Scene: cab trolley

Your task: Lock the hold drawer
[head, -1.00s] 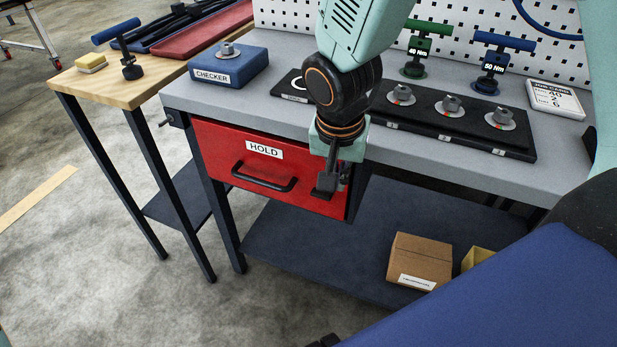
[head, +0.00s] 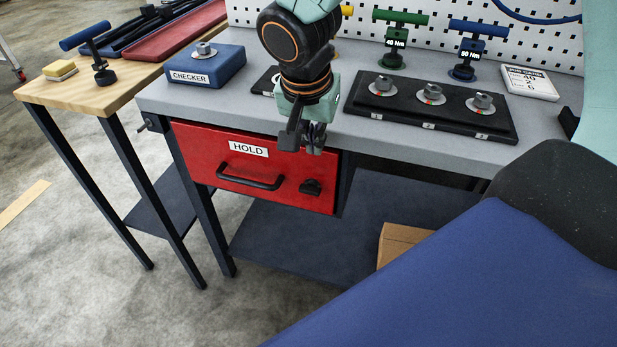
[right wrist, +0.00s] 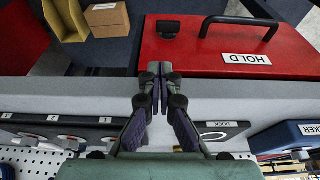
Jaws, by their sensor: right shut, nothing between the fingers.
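The red hold drawer (head: 203,165) sits under the grey bench top with its front looking pushed in. It has a white HOLD label (head: 248,149) and a black bar handle (head: 250,178). A small black lock knob (head: 311,187) is on the front's right side; it also shows in the right wrist view (right wrist: 168,28). I cannot tell from its pose whether it is locked. My right gripper (head: 304,146) is shut and empty, above the knob and apart from it, by the bench's front edge. Its closed fingers show in the right wrist view (right wrist: 160,72). My left gripper is not in view.
On the bench stand a blue CHECKER block (head: 207,68), a black tray (head: 375,104) with three metal pieces, green (head: 397,40) and blue (head: 468,50) T-handle tools and a card (head: 529,82). A cardboard box (head: 398,243) is on the lower shelf. The space before the drawer is clear.

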